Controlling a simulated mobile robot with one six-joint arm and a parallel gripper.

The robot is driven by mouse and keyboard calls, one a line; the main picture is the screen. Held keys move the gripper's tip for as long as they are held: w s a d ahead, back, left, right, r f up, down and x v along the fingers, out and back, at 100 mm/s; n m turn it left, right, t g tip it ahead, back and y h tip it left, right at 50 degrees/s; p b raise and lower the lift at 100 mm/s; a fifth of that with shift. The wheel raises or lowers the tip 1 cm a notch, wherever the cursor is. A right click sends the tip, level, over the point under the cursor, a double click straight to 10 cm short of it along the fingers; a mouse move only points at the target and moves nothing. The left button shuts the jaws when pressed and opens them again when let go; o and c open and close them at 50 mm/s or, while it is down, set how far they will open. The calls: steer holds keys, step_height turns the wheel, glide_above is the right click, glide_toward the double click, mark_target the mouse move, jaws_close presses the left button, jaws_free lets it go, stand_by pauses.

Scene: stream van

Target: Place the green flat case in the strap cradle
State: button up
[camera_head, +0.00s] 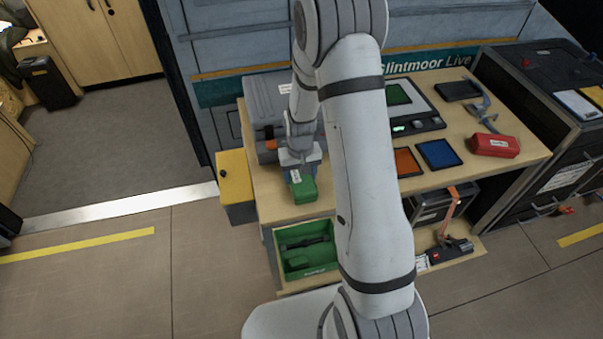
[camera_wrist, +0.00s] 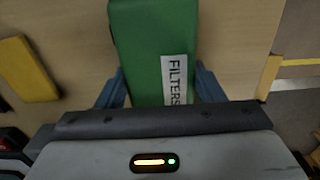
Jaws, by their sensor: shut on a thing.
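The green flat case (camera_head: 303,191) is in my gripper (camera_head: 299,168) near the front left of the wooden workbench. In the wrist view the case (camera_wrist: 143,45) shows a white "FILTERS" label and sits between both blue-grey fingers of my gripper (camera_wrist: 162,88). I cannot tell its height above the bench top. A grey-blue curved bracket (camera_head: 484,112) stands at the bench's right; it may be the strap cradle, but I cannot be sure. An orange strap (camera_head: 452,204) shows at the lower shelf.
A grey hard case (camera_head: 262,97) stands behind my gripper. Orange (camera_head: 407,162) and blue (camera_head: 439,153) panels, a switcher console (camera_head: 413,108) and a red pouch (camera_head: 494,145) lie on the bench. A green open bin (camera_head: 305,265) is below. My arm hides the bench's middle.

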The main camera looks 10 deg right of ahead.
steer(key=shift+f, duration=0.15)
steer(key=o, duration=1.2)
